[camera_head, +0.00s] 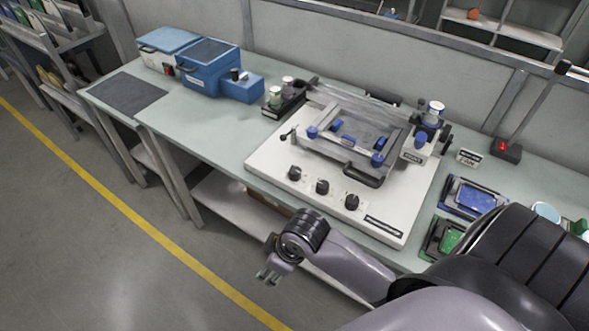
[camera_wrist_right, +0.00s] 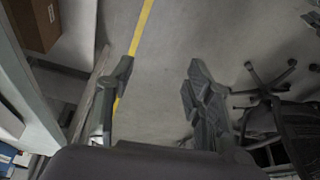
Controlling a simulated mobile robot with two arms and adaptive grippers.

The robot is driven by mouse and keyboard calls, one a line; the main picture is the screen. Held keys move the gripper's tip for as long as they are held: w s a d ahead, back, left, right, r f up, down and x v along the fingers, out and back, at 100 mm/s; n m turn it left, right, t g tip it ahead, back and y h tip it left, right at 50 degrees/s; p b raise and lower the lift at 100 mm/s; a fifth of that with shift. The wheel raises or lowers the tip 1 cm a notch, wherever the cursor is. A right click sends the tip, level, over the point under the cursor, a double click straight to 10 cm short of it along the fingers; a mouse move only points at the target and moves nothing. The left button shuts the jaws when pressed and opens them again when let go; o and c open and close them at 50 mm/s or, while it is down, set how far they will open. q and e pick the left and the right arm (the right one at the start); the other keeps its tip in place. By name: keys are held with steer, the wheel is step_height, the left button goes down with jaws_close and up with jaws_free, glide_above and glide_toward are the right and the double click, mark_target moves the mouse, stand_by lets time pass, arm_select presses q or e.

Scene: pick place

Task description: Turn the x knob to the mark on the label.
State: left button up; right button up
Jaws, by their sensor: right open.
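Three black knobs stand in a row along the front of a white base plate (camera_head: 268,163) on the table: a left knob (camera_head: 295,173), a middle knob (camera_head: 322,186) and a right knob (camera_head: 352,202). Small labels lie by them, too small to read, so I cannot tell which is the x knob. My right gripper (camera_head: 268,274) is in front of the table edge, over the floor, apart from the knobs. In the right wrist view its two fingers (camera_wrist_right: 157,95) are spread and empty, with floor between them. My left gripper is not in view.
A metal frame stage with blue corner pieces (camera_head: 345,140) stands behind the knobs. Blue boxes (camera_head: 210,68) are at the back left. Blue and green trays (camera_head: 468,196) lie at the right. The wrist view shows a chair base (camera_wrist_right: 268,95) on the floor.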

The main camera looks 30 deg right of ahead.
steer(key=w+r+n, duration=0.4)
steer(key=w+r, duration=0.1)
steer(key=w, duration=0.1)
steer(key=n+g+h, duration=0.2)
steer(key=n+g, duration=0.1)
glide_toward(295, 170)
step_height(295, 170, down, 10)
steer(key=shift+a+r+p, duration=0.1)
steer(key=shift+p, duration=0.8)
jaws_close()
